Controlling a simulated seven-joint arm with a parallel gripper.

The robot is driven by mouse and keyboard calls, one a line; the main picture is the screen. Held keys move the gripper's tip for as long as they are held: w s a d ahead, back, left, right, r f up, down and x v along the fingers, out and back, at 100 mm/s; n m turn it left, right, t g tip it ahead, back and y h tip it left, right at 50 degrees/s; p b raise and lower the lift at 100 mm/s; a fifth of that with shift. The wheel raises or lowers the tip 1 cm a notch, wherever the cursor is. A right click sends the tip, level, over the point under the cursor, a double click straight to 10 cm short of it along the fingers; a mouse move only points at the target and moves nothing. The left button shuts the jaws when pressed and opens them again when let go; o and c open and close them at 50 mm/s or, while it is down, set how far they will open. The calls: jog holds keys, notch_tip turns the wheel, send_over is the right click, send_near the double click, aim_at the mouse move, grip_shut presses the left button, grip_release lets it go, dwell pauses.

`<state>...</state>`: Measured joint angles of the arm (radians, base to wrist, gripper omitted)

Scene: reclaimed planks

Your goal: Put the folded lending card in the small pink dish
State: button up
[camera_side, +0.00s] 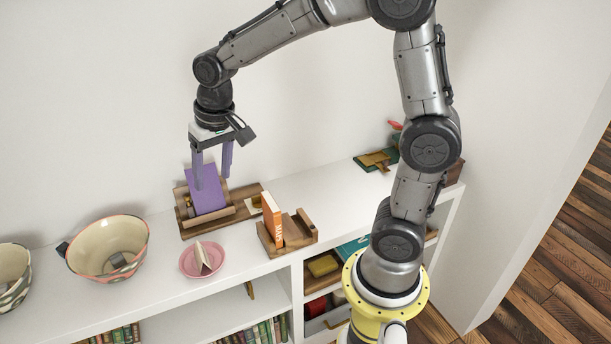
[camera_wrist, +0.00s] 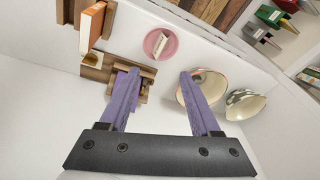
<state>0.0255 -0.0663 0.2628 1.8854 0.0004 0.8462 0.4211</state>
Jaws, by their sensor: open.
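The small pink dish (camera_side: 187,270) sits on the white shelf top, left of centre; it also shows in the wrist view (camera_wrist: 149,50). The folded lending card (camera_side: 204,256), pale and tent-shaped, stands inside the dish; in the wrist view the card (camera_wrist: 158,43) lies within the dish's rim. My gripper (camera_side: 212,179) is open, its two purple fingers apart, above and behind the dish near a purple book. In the wrist view nothing shows between the fingers (camera_wrist: 160,74), and the dish is beyond the tips.
A purple book (camera_side: 207,192) leans in a wooden stand beneath my gripper. An orange book (camera_side: 272,215) stands in another wooden holder (camera_side: 302,229) right of the dish. A large patterned bowl (camera_side: 90,236) is at left. Clear shelf lies in front of the dish.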

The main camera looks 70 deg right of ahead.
jog(key=s+r+n+t, duration=0.1)
jog(key=s+r+n, duration=0.1)
jog(key=s, duration=0.8)
jog(key=s+r+n+t, duration=0.2)
jog(key=s+n, duration=0.1)
jog(key=s, duration=0.7)
jog(key=shift+a+r, duration=0.2)
jog(key=shift+a, duration=0.25)
jog(key=shift+s, duration=0.1)
